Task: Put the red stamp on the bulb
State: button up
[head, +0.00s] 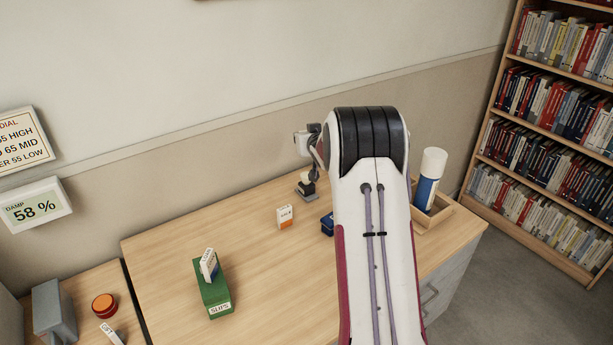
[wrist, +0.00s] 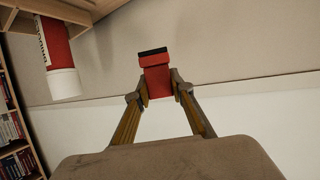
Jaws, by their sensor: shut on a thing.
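In the wrist view my gripper (wrist: 159,88) is shut on the red stamp (wrist: 157,80), a red block with a black end. The stamp is off any surface there, with only the wall behind it. I cannot pick out a bulb for certain. A small cream-topped thing on a grey base (head: 307,194) stands at the back of the desk, just below my wrist. A small white and orange carton (head: 285,217) stands in front of it; its print is too small to read.
A blue box (head: 327,224) is partly behind my arm. A tall bottle (head: 427,185) stands in a wooden tray (head: 440,217) at right. A green slips box (head: 212,288) stands front left on the desk (head: 165,245). The desk's middle is clear. A bookcase (head: 550,160) stands at right.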

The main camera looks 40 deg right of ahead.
jog(key=shift+w+d+r, duration=0.2)
jog(key=shift+d+r, duration=0.15)
jog(key=shift+d, duration=0.1)
jog(key=shift+s+f, duration=0.1)
jog(key=shift+f, duration=0.1)
jog(key=shift+f, duration=0.15)
jog(key=shift+f, duration=3)
jog(key=shift+f, duration=1.85)
jog(key=shift+f, duration=0.15)
